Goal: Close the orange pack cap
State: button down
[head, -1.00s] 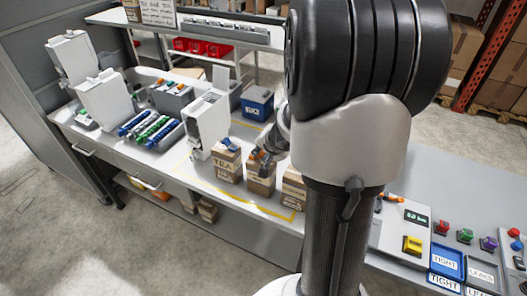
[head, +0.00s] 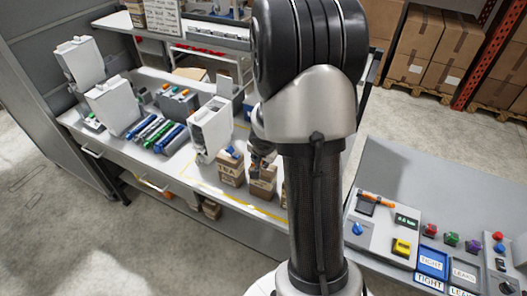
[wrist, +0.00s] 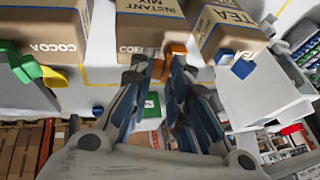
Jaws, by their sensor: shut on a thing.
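The orange pack cap (wrist: 176,50) shows at my fingertips in the wrist view, at the edge of a brown cardboard pack (wrist: 152,22) marked INSTANT MIX. My gripper (wrist: 158,64) is shut on it; the fingers hide part of the cap, and whether it is flush with the pack cannot be told. In the head view my gripper (head: 262,158) is over the middle pack (head: 262,187), and the cap is hidden there. The TEA pack (head: 230,174) with a blue cap (head: 234,153) stands to its left. The COCOA pack (wrist: 42,32) has a green cap (wrist: 20,63).
A white dispenser (head: 211,130) stands close behind the packs. Marker-like rows (head: 155,133) lie further left. A panel with buttons (head: 383,225) is at the right, with a blue TIGHT tray (head: 431,262). My arm covers the middle of the head view.

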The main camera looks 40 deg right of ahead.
jog(key=g+p, duration=0.1)
jog(key=w+p, duration=0.1)
jog(key=p, duration=0.1)
jog(key=shift+a+r+n+g+h, duration=0.25)
jog(key=shift+r+n+g+h, duration=0.05)
jog(key=shift+r+g+h, duration=0.1)
jog(key=shift+w+a+f+g+h, duration=0.15)
jog(key=shift+w+g+h, duration=0.15)
jog(key=shift+g, duration=0.5)
jog(key=g+b, duration=0.1)
jog(key=w+n+g+h+b, duration=0.1)
jog(key=g, duration=0.1)
jog(key=w+g+h+b, duration=0.1)
jog(key=shift+a+f+g, duration=0.3)
jog(key=shift+a+f, duration=0.05)
jog(key=shift+a, duration=0.05)
jog(key=shift+w+a+f+n+g+h+b, duration=0.15)
jog(key=shift+w+n+g+h+b, duration=0.1)
jog(key=shift+g+h+b, duration=0.35)
jog(key=shift+w+a+f+n+g+h+b, duration=0.1)
jog(key=shift+w+n+g+h+b, duration=0.2)
jog(key=shift+g+b, duration=0.55)
jog(key=shift+w+a+f+n+g+h+b, duration=0.15)
jog(key=shift+w+n+g+h+b, duration=0.1)
jog(key=shift+g+h+b, duration=0.45)
jog(key=shift+r+g, duration=0.1)
jog(key=shift+g, duration=0.15)
jog(key=c, duration=1.7)
grip_release()
jog(key=shift+o, duration=0.2)
